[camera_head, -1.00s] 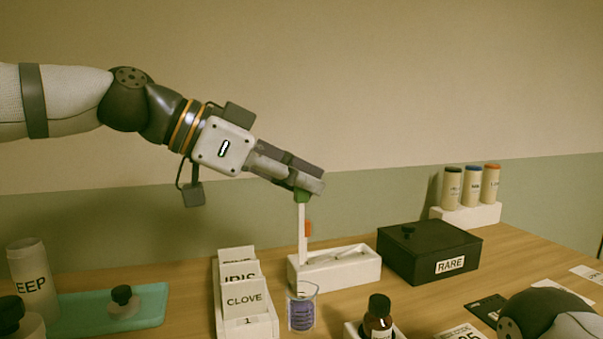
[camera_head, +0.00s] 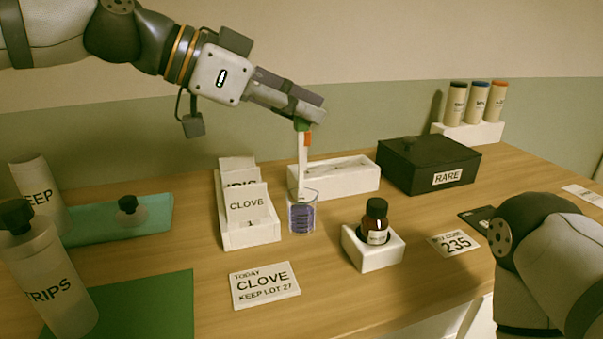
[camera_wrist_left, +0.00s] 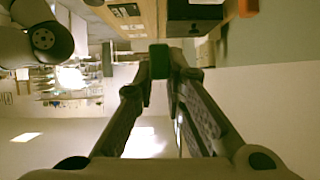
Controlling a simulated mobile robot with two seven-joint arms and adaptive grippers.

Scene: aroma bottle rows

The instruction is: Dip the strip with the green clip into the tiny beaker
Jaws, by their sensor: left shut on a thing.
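My left gripper (camera_head: 310,116) is shut on the green clip (camera_head: 303,125), which also shows between the fingertips in the left wrist view (camera_wrist_left: 159,62). A white strip (camera_head: 302,160) hangs upright below the clip. The tiny beaker (camera_head: 302,215) is clear glass with purple marking or contents and stands on the table right under the strip. The strip's lower end overlaps the beaker's rim in the head view; I cannot tell whether it is inside or just behind. My right gripper is out of view; only part of the right arm shows at lower right.
A card rack (camera_head: 250,238) is close on the left. A brown bottle (camera_head: 376,222) in a white holder (camera_head: 372,250) is at right, with a black RARE box (camera_head: 428,165) behind.

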